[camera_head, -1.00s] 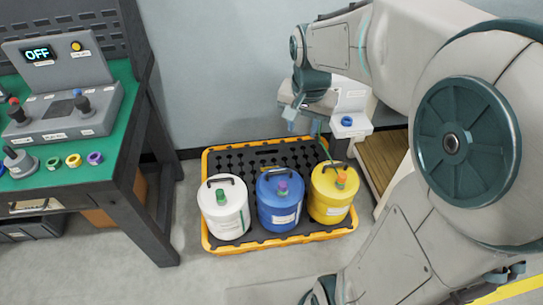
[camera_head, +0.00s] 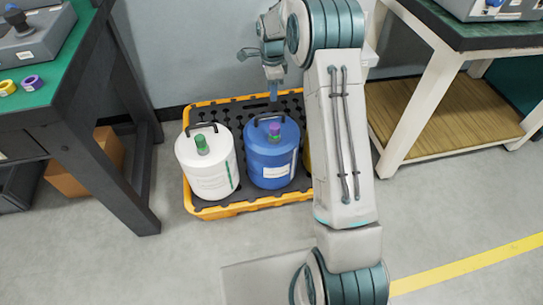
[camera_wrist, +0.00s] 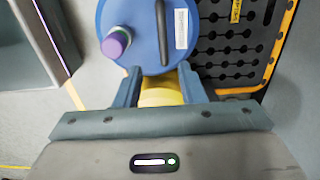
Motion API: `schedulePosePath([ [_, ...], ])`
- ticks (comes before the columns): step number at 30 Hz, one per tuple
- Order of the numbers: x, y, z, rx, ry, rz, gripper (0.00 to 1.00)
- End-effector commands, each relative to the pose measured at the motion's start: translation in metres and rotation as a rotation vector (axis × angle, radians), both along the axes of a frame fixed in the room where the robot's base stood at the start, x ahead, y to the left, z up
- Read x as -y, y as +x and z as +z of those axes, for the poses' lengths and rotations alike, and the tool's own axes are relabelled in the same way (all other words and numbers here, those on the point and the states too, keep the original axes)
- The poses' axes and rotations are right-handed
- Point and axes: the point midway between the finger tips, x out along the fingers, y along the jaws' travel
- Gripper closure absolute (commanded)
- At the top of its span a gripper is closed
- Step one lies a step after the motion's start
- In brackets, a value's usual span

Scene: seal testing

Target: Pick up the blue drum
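The blue drum (camera_head: 268,170) stands upright on the spill pallet, with a purple cap and a black handle on top. In the wrist view the blue drum (camera_wrist: 147,22) fills the top middle, its handle right of the cap. My gripper (camera_head: 273,97) hangs above the back edge of the blue drum in the head view. In the wrist view my gripper (camera_wrist: 160,80) has its fingers apart at the drum's near rim, with no handle between them. The yellow drum (camera_wrist: 162,97) shows between the fingers, lower down; my arm hides most of it in the head view.
The white drum (camera_head: 207,172) with a green cap stands left of the blue one. The black pallet with a yellow rim (camera_head: 250,204) has free room behind the drums. A green-topped bench (camera_head: 62,75) is at left, a white-framed table (camera_head: 425,95) at right.

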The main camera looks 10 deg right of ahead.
Motion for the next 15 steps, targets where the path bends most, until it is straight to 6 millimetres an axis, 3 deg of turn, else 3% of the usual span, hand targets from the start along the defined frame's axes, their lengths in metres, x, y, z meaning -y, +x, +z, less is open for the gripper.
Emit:
schedulePosePath([
  [1,0.000,-0.001,-0.015,-0.005,0.001,0.000,0.64],
  [6,-0.001,-0.001,-0.049,-0.004,0.000,0.003,0.64],
  [15,0.000,0.000,-0.074,-0.001,0.000,0.003,0.64],
])
